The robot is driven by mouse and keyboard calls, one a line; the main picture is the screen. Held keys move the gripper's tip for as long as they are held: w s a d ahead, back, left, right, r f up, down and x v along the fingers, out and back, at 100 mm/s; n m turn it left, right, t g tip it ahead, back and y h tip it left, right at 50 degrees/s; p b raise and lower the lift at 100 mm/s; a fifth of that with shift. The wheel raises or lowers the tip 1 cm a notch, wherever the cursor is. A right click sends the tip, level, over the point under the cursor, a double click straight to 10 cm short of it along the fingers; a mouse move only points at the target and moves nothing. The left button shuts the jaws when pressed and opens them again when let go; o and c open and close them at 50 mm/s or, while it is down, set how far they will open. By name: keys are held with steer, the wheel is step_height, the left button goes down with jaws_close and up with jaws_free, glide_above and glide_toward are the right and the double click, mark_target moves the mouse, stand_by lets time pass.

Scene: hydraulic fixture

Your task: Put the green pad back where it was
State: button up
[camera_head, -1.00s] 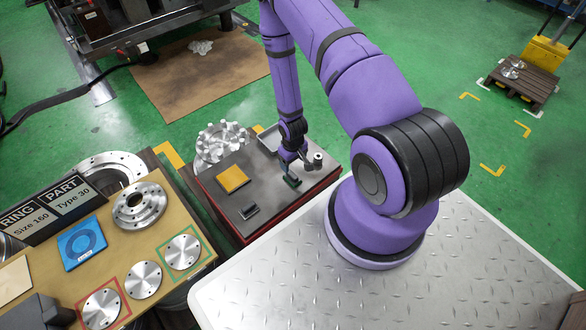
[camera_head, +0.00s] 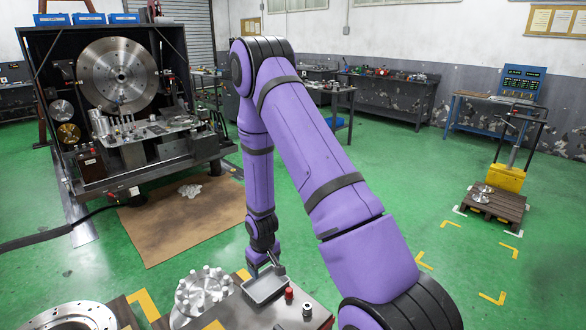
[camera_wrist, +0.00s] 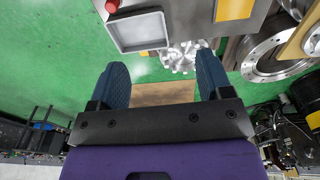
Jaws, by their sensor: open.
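I cannot make out the green pad in either current view; the near part of the cart top is cut off by the head view's lower edge. My gripper (camera_head: 267,268) is just above the grey tray (camera_head: 250,297) at the far side of the cart (camera_head: 318,322) in the head view. In the wrist view my gripper (camera_wrist: 161,62) has its two blue fingers spread wide with nothing between them. The grey tray (camera_wrist: 118,36) shows beyond the fingers there.
A yellow pad (camera_wrist: 235,9) lies on the cart. A red-topped part (camera_head: 289,293) and a grey cylinder (camera_head: 307,310) stand by the tray. A knobbed metal casting (camera_head: 186,317) is left of it. A hydraulic machine (camera_head: 110,90) stands at the back left.

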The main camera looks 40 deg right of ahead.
steer(key=s+a+r+t, duration=0.1)
steer(key=s+a+r, duration=0.15)
steer(key=r, duration=1.25)
steer(key=s+a+r+t, duration=0.1)
steer(key=a+r, duration=0.2)
steer(key=r, duration=1.2)
steer(key=s+a+r+t, duration=0.1)
steer(key=s+a+r, duration=0.1)
steer(key=s+r, duration=0.6)
steer(key=s+a+r+t, duration=0.1)
steer(key=s+a+r, duration=0.1)
steer(key=s+r, duration=0.6)
steer(key=shift+s+a+r, duration=0.25)
steer(key=shift+s+a, duration=0.15)
steer(key=shift+s, duration=2.25)
